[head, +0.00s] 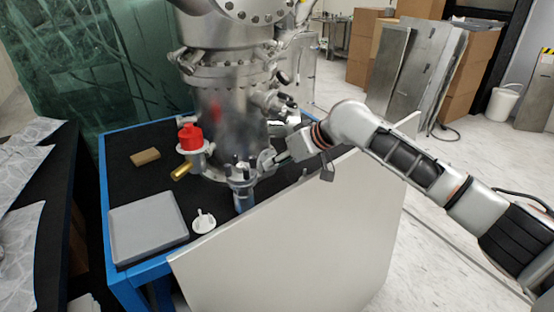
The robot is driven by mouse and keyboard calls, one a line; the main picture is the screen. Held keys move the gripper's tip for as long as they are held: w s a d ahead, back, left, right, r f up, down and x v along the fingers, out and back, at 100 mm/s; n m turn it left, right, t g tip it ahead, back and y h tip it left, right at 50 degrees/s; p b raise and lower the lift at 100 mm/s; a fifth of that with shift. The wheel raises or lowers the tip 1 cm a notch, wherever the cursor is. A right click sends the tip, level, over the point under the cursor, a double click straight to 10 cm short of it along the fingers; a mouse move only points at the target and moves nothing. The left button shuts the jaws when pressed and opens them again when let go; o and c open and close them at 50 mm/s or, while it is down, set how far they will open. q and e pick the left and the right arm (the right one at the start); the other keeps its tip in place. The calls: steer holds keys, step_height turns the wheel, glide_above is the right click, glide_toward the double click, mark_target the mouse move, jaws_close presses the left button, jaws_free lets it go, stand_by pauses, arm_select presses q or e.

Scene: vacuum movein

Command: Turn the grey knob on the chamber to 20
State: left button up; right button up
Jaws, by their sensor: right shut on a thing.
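The steel chamber (222,110) stands upright on the blue-framed table in the head view. My right arm comes in from the right, and its gripper (279,157) is against the chamber's lower right side. The gripper is shut on what looks like the grey knob (266,160), a small grey round part there. The fingers partly cover the knob, and its scale is too small to read. My left gripper is not in view.
A red-capped valve (191,138) and a downward port (241,180) are left of the gripper. A grey tray (148,226), a white round part (204,222) and a brown block (145,157) lie on the black tabletop. A large pale panel (300,235) stands in front.

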steer(key=r+m+p, duration=0.1)
steer(key=p, duration=0.1)
steer(key=shift+w+r+p, duration=0.1)
steer(key=shift+r+p, duration=0.2)
steer(key=shift+f+m+g+y, duration=0.5)
steer(key=shift+f+m+y, duration=0.15)
steer(key=shift+m, duration=0.15)
steer(key=shift+d, duration=0.1)
steer(key=o, duration=1.1)
steer(key=shift+f, duration=0.1)
steer(key=shift+c, duration=0.2)
steer(key=shift+o, duration=0.2)
steer(key=shift+f, duration=0.1)
steer(key=shift+d, duration=0.1)
steer(key=v, duration=1.2)
